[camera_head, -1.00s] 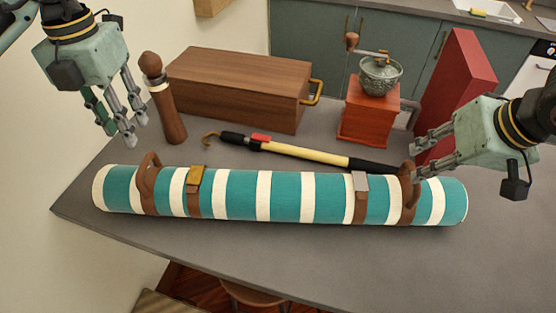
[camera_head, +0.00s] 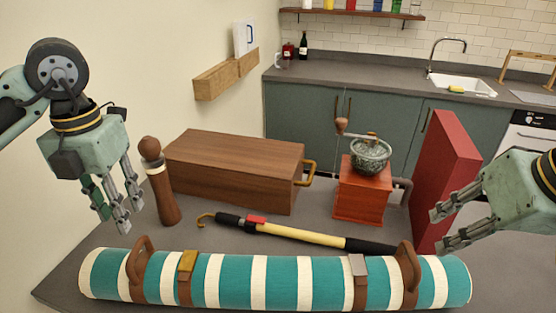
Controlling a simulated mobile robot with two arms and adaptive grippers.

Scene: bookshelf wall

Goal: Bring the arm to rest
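My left gripper (camera_head: 114,208) hangs at the left, fingers pointing down and spread, with nothing between them. It is above the table, left of the brown wooden pepper mill. My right gripper (camera_head: 440,228) comes in from the right, its fingers pointing left and spread apart, with nothing seen between them. It is in front of the red upright block and above the right end of the striped roll. The teal and white striped roll (camera_head: 272,281) lies along the front of the table, with brown straps and handles.
A wooden box (camera_head: 235,170), the pepper mill (camera_head: 159,184), a yellow and black stick (camera_head: 300,236), a red coffee grinder (camera_head: 362,190) and a red block (camera_head: 440,180) stand or lie behind the roll. A kitchen counter (camera_head: 340,78) with a sink (camera_head: 462,86) is further back.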

